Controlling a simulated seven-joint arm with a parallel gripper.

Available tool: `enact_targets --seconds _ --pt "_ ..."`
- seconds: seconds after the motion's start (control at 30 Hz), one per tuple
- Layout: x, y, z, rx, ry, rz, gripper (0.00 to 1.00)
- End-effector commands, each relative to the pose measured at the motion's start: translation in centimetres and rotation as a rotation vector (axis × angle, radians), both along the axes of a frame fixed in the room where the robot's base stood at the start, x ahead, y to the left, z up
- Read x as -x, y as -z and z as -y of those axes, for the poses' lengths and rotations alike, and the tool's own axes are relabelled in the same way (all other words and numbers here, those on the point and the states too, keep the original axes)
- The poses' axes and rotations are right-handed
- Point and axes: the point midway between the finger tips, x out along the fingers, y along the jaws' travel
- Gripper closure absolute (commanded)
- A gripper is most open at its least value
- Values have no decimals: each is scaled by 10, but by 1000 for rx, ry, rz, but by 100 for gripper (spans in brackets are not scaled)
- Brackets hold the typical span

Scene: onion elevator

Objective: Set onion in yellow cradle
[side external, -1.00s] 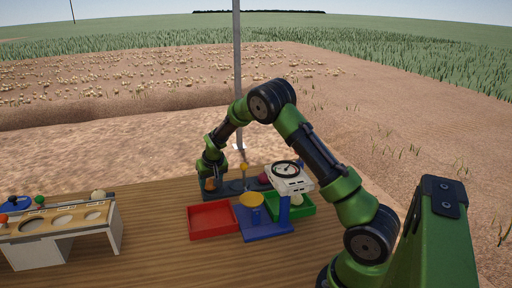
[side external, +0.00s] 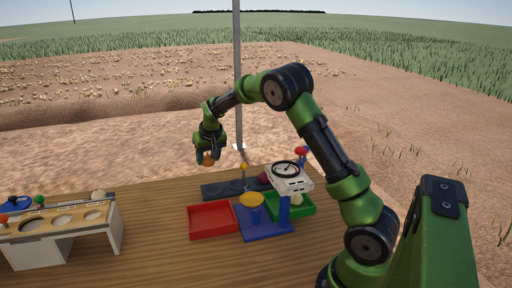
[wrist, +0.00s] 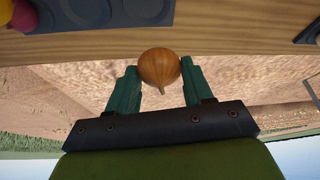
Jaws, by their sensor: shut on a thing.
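My gripper (side external: 207,158) is shut on an orange-brown onion (side external: 208,161) and holds it in the air above the far edge of the table. In the wrist view the onion (wrist: 159,68) sits between the two green fingers of my gripper (wrist: 160,80), its pointed tip toward the palm. A yellow cradle (side external: 251,199), a shallow dish, stands on a blue base (side external: 268,224) to the right of the onion and nearer the camera. The dish looks empty.
A dark tray (side external: 222,190) with a purple-red onion (side external: 263,178) lies behind the cradle. A white bench (side external: 60,232) stands far left.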

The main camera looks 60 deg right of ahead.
Motion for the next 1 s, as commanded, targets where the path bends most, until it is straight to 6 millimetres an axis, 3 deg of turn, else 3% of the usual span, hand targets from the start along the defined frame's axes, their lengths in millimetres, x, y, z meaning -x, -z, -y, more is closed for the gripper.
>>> enact_targets --seconds 0.3,0.67,0.87,1.0 --pt "-1 -81 0 4 0 8 80" --pt "36 -64 -6 5 442 -2 80" --pt "69 -59 -11 6 889 -4 80" --pt "98 -59 -15 8 1309 -1 80"
